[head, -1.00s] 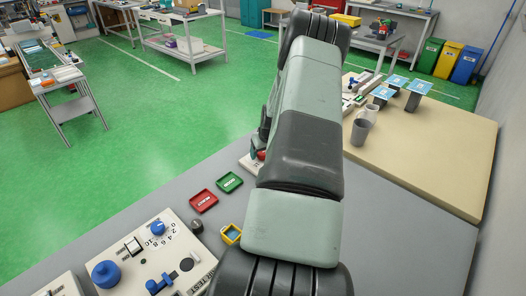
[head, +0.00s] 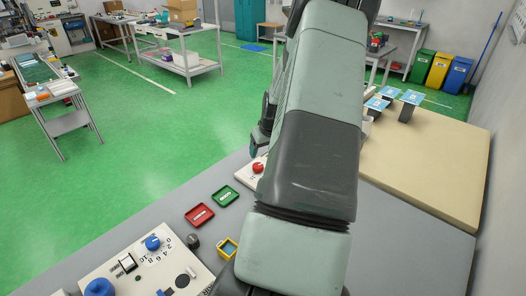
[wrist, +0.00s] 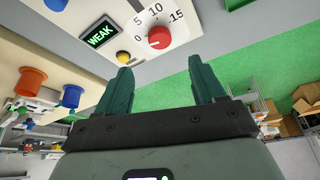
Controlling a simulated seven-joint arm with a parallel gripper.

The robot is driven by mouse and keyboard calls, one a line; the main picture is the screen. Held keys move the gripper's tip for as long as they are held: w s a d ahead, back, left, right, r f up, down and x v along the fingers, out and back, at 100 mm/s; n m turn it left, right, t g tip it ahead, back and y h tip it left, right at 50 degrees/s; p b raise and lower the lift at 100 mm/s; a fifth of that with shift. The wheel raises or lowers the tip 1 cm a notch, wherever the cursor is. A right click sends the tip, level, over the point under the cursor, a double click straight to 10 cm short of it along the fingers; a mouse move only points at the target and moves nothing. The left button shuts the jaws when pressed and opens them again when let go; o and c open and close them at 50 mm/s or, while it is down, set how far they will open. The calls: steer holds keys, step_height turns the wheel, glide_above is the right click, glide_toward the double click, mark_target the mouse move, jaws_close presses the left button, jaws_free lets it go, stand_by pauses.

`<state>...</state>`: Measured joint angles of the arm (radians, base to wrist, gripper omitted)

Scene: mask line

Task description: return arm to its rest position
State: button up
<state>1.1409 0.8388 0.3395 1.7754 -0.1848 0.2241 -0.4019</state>
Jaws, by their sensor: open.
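My arm (head: 310,150) rises from the bottom of the head view and reaches away, covering the middle of the worktop. In the wrist view my gripper (wrist: 163,82) has its two green fingers spread wide apart with nothing between them. A pale panel with a red knob (wrist: 159,38) and a lit "WEAK" display (wrist: 100,34) lies beyond the fingertips, apart from them. In the head view the red knob (head: 258,167) shows at the arm's left edge. The gripper's fingertips are not clear in the head view.
A red tray (head: 199,215) and a green tray (head: 224,196) lie left of the arm. A beige board (head: 430,180) with blue-topped stands (head: 411,98) is at right.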

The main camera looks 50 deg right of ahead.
stand_by(0.4)
steer(key=w+a+r+n+t, duration=0.1)
steer(key=w+a+r, duration=0.4)
steer(key=a+r, duration=0.35)
steer(key=w+a+r, duration=0.4)
steer(key=a+r, duration=0.3)
steer(key=a, duration=0.2)
steer(key=s+a+r+t+y, duration=0.1)
steer(key=s+a+r, duration=0.1)
steer(key=a+r, duration=0.5)
steer(key=s+a+r+n+t+y, duration=0.1)
steer(key=s+a+r, duration=0.15)
steer(key=a, duration=0.85)
steer(key=s+a+r+t+y, duration=0.1)
steer(key=a+r, duration=0.5)
steer(key=a, duration=0.3)
steer(key=s+d+n+g+h, duration=0.1)
steer(key=s+d+n+g, duration=0.1)
steer(key=s, duration=1.9)
steer(key=shift+s+d+n, duration=0.3)
steer(key=shift+d+n, duration=0.05)
steer(key=shift+n, duration=0.05)
